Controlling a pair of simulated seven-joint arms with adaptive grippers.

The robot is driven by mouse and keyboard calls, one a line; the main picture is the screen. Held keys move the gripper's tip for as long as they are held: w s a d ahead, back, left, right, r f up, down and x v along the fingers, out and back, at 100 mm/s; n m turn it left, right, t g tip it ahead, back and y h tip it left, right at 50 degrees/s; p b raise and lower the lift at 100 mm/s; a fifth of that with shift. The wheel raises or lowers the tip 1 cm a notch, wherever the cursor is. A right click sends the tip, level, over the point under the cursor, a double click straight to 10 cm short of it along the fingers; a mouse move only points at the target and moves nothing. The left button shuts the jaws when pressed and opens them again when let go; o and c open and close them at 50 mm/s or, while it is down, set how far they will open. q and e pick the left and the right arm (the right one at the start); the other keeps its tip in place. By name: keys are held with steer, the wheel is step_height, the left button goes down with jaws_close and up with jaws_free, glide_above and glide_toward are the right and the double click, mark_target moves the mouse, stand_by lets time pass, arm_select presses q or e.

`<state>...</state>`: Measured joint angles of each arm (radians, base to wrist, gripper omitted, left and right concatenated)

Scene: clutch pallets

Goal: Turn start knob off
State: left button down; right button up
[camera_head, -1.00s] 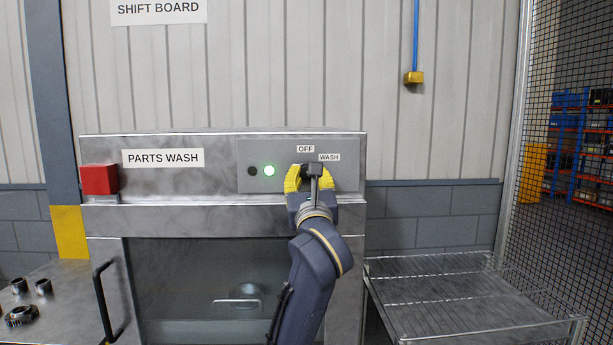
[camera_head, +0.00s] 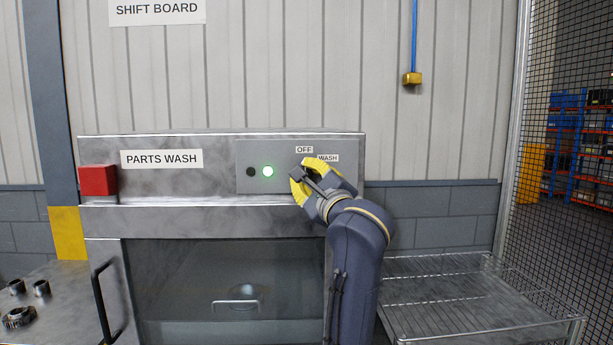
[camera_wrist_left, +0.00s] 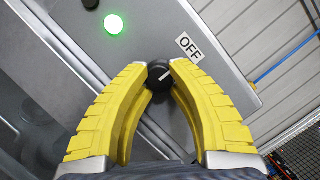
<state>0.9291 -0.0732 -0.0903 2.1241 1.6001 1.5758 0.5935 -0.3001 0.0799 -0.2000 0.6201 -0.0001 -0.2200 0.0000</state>
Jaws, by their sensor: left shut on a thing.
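The start knob (camera_wrist_left: 158,73) is small, round and black with a white pointer line, seen in the left wrist view. My left gripper (camera_wrist_left: 161,70) is shut on it, one yellow finger on each side. The white OFF label (camera_wrist_left: 188,47) lies up and right of the knob there; the pointer line slants roughly to that side. In the head view my left gripper (camera_head: 305,169) is at the control panel (camera_head: 270,150), tilted to the left, and hides the knob. The OFF label (camera_head: 304,149) and WASH label (camera_head: 327,158) are above it. My right gripper is not in view.
A lit green lamp (camera_head: 268,171) and a dark lamp (camera_head: 250,172) sit left of the knob. A red box (camera_head: 97,180) is on the washer's left. A wire rack (camera_head: 470,300) stands at the right, and a bench with metal parts (camera_head: 18,317) at lower left.

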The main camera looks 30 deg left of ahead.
arm_select(q)
steer(key=shift+w+n+g, duration=0.1)
steer(key=shift+n+g, duration=0.2)
steer(key=shift+n, duration=0.4)
steer(key=shift+f, duration=0.1)
steer(key=c, duration=1.1)
jaws_free()
steer(key=shift+d, duration=0.1)
steer(key=v, duration=1.2)
